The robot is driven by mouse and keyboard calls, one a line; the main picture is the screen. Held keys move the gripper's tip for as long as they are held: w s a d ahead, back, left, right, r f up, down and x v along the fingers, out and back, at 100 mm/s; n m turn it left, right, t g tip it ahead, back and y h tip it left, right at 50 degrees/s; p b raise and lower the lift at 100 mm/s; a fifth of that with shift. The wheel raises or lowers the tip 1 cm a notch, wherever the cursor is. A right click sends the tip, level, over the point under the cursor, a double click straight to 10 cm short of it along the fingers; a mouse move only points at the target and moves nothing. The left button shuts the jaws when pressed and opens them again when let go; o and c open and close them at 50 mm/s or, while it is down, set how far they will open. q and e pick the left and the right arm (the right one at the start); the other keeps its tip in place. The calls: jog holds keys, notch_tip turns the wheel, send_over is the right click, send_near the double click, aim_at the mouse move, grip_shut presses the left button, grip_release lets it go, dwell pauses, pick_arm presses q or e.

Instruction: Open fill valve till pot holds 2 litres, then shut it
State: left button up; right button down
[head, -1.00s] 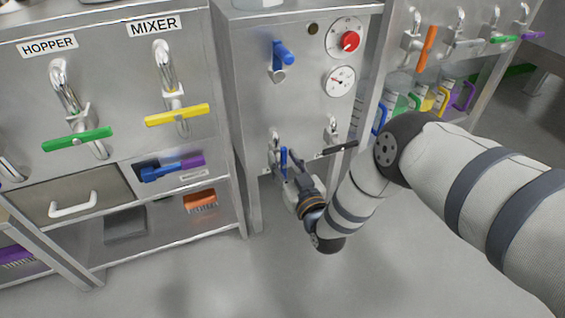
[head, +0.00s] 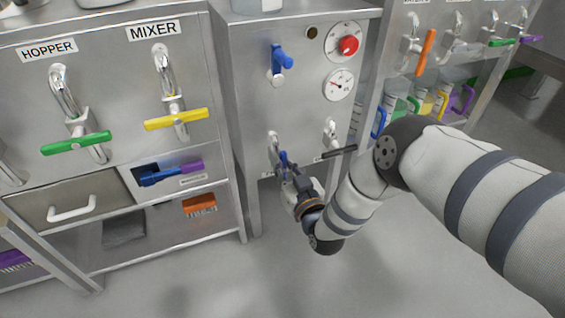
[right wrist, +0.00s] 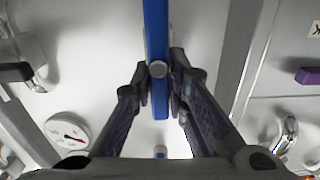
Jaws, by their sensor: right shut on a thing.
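A blue lever handle (head: 283,157) sits on a chromed tap low on the front of the middle steel cabinet. My right gripper (head: 289,170) is at this handle and shut on it. In the right wrist view the blue handle (right wrist: 156,35) runs up and down between the two fingertips (right wrist: 160,88), with a round grey pivot on it. In the head view the gripper partly hides the handle's lower part. I cannot make out a pot or its water level in these views. My left gripper is not in view.
Right of the held handle is a tap with a black handle (head: 339,152). Above are another blue handle (head: 282,58), a gauge (head: 339,85) and a red knob (head: 348,45). Left are the green hopper handle (head: 76,143) and yellow mixer handle (head: 176,119). The floor in front is clear.

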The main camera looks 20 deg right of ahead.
jog(key=shift+d+m, duration=0.25)
jog(key=shift+m, duration=0.25)
jog(key=shift+s+d+f+m+b, duration=0.1)
jog(key=shift+d+f+m+b, duration=0.2)
jog(key=shift+m, duration=2.45)
jog(key=shift+w+d+f+m+b, duration=0.1)
jog(key=shift+d+f+m+b, duration=0.25)
jog(key=shift+m, duration=2.45)
jog(key=shift+s+d+f+m+b, duration=0.15)
jog(key=shift+f+m, duration=0.25)
jog(key=shift+m, duration=2.35)
jog(key=c, duration=1.5)
grip_release()
jog(key=shift+c, duration=0.2)
jog(key=shift+a+r, duration=0.1)
